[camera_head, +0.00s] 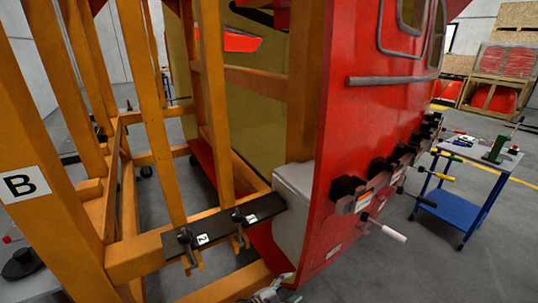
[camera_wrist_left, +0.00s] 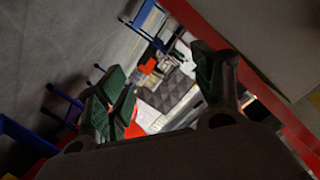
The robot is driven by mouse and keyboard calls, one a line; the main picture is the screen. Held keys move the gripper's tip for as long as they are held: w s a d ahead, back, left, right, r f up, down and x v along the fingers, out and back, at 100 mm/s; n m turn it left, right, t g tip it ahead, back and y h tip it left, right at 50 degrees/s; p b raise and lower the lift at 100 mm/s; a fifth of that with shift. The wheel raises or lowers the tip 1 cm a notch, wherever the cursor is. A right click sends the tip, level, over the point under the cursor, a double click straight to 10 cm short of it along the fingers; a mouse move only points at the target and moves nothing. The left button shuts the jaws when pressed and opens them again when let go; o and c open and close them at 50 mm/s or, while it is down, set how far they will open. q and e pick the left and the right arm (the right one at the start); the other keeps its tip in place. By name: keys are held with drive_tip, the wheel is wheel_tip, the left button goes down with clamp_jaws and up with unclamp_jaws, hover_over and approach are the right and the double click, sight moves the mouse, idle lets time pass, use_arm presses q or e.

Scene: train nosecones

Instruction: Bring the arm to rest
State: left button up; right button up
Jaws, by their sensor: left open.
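My left gripper (camera_head: 268,291) shows only partly at the bottom edge of the head view, just below the lower edge of the red train nosecone (camera_head: 347,140). In the left wrist view, the left gripper (camera_wrist_left: 160,95) has its fingers spread wide, with green pads and nothing held between them. Whether it touches the nosecone I cannot tell. My right gripper is in neither view.
An orange frame (camera_head: 75,150) marked B stands at the left, with a black clamped bar (camera_head: 222,222) against a grey block (camera_head: 294,205). Clamps with handles (camera_head: 389,229) stick out from the nosecone. A blue cart (camera_head: 455,205) stands right; grey floor lies between.

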use_arm(q)
drive_tip(key=s+a+f+n+y, duration=0.3)
drive_tip(key=s+a+f, duration=0.2)
drive_tip(key=a+f, duration=0.25)
drive_tip(key=s+a+f+n+g+y, duration=0.1)
drive_tip(key=s+a+f+n+y, duration=0.35)
drive_tip(key=f, duration=0.45)
drive_tip(key=s+a+f+n+y, duration=0.2)
drive_tip(key=s+a+f+n, duration=0.1)
drive_tip(key=s+a+f, duration=0.4)
drive_tip(key=s+a+f+n+g+y, duration=0.1)
drive_tip(key=s+a+f, duration=0.4)
drive_tip(key=s, duration=0.6)
drive_tip(key=s+a+f+n+g+y, duration=0.1)
drive_tip(key=s+a+f+n+g, duration=0.2)
drive_tip(key=s, duration=0.9)
drive_tip(key=s+a+f+n+g+y+b, duration=0.1)
drive_tip(key=s+a+f+n+g, duration=0.1)
drive_tip(key=s+a+f, duration=0.4)
drive_tip(key=s+a+g, duration=0.1)
drive_tip(key=s, duration=0.4)
drive_tip(key=shift+s+a+f+y, duration=0.2)
drive_tip(key=shift+s+f+y, duration=0.05)
drive_tip(key=shift+f+y, duration=0.1)
